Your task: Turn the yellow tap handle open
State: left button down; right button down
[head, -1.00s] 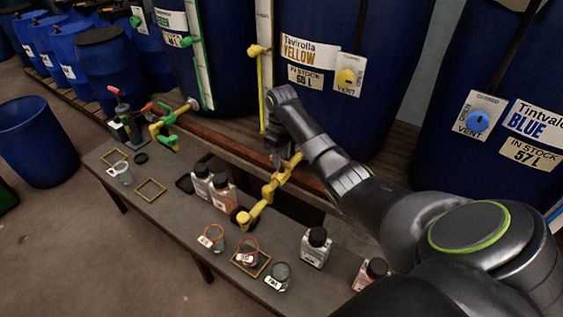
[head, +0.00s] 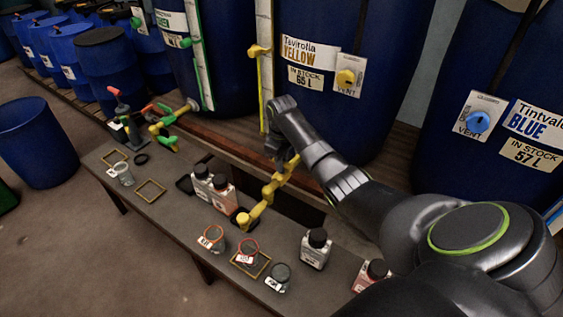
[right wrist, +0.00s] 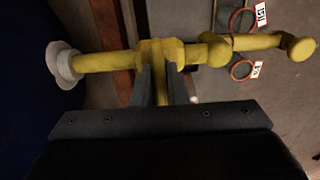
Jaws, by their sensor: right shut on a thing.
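The yellow tap (head: 268,192) reaches out from the yellow vat over the bench, its spout end low above the bench front. In the right wrist view the yellow pipe (right wrist: 105,61) runs across, with a pale collar at its left end. The yellow tap handle (right wrist: 160,92) points from the valve body toward the camera, between my two dark fingers. My right gripper (right wrist: 162,88) is shut on this handle. In the head view my right gripper (head: 281,152) is at the back part of the tap, and the handle is mostly hidden there. My left gripper is not in view.
The yellow vat (head: 385,60) stands close behind. Bottles (head: 315,250) and red-ringed beakers (head: 246,250) stand on the bench (head: 185,225) around the spout. The green tap (head: 172,118) is to the left. A square frame (head: 151,190) lies on the bench.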

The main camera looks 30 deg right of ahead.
jog(key=shift+r, duration=0.1)
jog(key=n+p, duration=0.3)
jog(key=shift+r, duration=0.15)
jog(key=n+p, duration=0.2)
jog(key=n, duration=0.2)
jog(key=shift+n, duration=0.4)
jog(key=n+p, duration=0.1)
jog(key=n, duration=0.3)
jog(key=shift+w+n+p, duration=0.1)
jog(key=shift+n+p, duration=0.2)
jog(key=shift+p, duration=0.05)
jog(key=n, duration=0.5)
jog(key=shift+p, duration=0.3)
jog(key=shift+n, duration=0.3)
jog(key=c, duration=1.4)
grip_release()
jog(key=shift+f, duration=0.2)
jog(key=shift+c, duration=0.2)
